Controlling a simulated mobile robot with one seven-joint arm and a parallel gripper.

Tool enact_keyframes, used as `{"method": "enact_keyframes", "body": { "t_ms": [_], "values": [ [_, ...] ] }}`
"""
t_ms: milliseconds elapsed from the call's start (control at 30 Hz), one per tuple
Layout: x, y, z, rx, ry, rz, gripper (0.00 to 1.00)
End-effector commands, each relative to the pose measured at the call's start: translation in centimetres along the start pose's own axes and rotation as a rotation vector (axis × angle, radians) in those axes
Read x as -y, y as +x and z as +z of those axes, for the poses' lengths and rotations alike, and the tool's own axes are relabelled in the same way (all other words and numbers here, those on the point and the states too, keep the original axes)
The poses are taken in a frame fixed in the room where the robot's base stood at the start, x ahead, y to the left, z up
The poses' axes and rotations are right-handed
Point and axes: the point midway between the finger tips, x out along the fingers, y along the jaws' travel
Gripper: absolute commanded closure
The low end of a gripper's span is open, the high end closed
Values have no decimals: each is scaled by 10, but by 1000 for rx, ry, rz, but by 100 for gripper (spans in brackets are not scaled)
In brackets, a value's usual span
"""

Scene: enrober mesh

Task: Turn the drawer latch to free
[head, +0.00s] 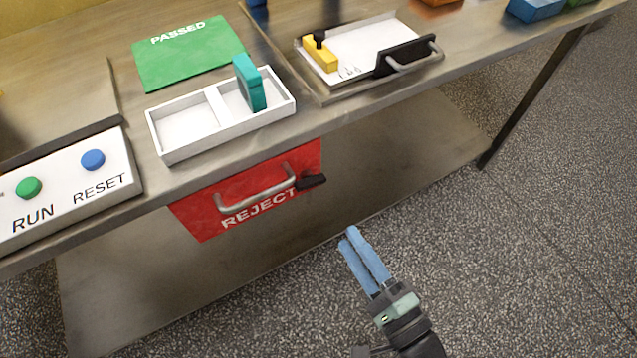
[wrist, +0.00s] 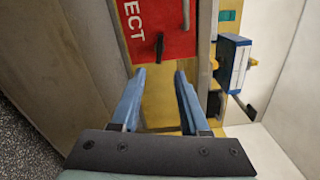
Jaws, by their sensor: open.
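The red REJECT drawer front (head: 195,213) hangs under the bench edge, with a metal bar handle (head: 255,188) across it. A black drawer latch (head: 311,182) sits at the right end of the front, lying roughly level and pointing right. In the wrist view the latch (wrist: 159,46) lies on the red front (wrist: 185,25), ahead of and between the lines of my fingers. My gripper (head: 349,236) is below and to the right of the latch, apart from it. In the wrist view my gripper (wrist: 160,72) has its two blue fingers open with nothing between them.
Above the drawer a white two-part tray (head: 185,128) holds a teal block (head: 249,82). A panel with RUN and RESET buttons (head: 70,190) is at left. A white tray with a black front and handle (head: 405,57) is at right. A bench leg (head: 530,95) stands right; floor around my gripper is clear.

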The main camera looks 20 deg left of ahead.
Motion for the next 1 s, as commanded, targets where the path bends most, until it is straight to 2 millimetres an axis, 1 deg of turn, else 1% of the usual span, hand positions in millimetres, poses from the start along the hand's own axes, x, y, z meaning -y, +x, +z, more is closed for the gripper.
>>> {"method": "enact_keyframes", "body": {
  "t_ms": [167,400,533,600,733,1000],
  "values": [
    [-2,31,1,5,-1,0,55],
    [-1,82,1,5,-2,0,55],
    [-1,102,1,4,-3,0,55],
    [-1,110,0,2,-2,0,55],
    [-1,119,0,1,-3,0,55],
    [-1,122,0,0,-2,0,55]
  ]
}}
